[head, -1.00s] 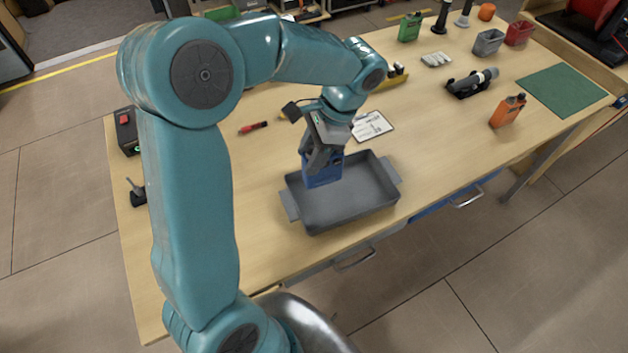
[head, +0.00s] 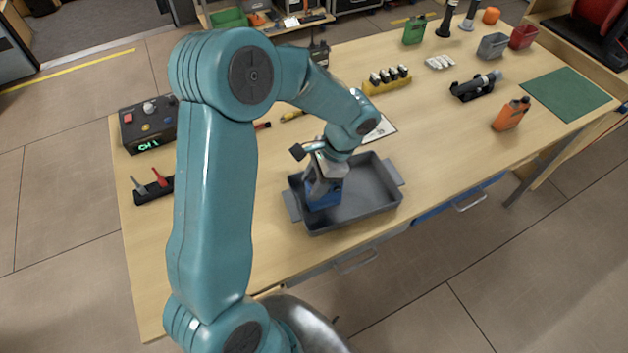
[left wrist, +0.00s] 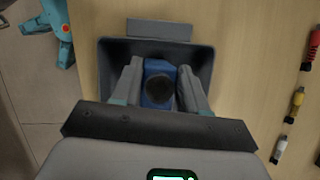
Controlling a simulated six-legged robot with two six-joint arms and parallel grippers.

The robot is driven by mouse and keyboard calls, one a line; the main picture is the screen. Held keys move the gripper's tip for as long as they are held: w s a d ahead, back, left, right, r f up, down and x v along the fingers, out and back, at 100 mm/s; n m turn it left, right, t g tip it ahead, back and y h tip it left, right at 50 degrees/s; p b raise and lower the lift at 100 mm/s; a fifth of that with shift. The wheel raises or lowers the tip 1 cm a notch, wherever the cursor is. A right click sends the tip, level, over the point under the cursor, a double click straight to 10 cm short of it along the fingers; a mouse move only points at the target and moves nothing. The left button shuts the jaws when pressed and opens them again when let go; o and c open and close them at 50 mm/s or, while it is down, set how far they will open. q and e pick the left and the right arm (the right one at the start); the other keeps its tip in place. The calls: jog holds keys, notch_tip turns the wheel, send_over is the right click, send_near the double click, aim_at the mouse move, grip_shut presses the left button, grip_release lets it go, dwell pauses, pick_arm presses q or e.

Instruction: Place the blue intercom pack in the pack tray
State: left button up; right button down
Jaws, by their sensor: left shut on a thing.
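The blue intercom pack (head: 325,197) is low inside the left part of the grey pack tray (head: 362,209), near its left wall. Whether its underside touches the tray floor I cannot tell. My left gripper (head: 322,187) is above it, pointing down, and is shut on the pack. In the left wrist view the blue pack (left wrist: 160,86) with a dark round top sits between the two fingers, with the tray rim (left wrist: 203,53) around it. My right gripper is not in view.
An orange pack (head: 511,114) and a green pack (head: 414,30) stand further off on the table. A control box (head: 148,126) and a black holder (head: 153,188) are at the left. A yellow battery block (head: 387,82) is behind the tray. The tray's right part is empty.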

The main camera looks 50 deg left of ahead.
pick_arm(q)
jog(key=o, duration=1.2)
jog(key=shift+w, duration=0.1)
jog(key=shift+r, duration=0.15)
jog(key=shift+w+r, duration=0.1)
jog(key=shift+r, duration=0.2)
jog(key=v, duration=1.1)
jog(key=shift+d+r, duration=0.1)
jog(key=shift+r, duration=0.05)
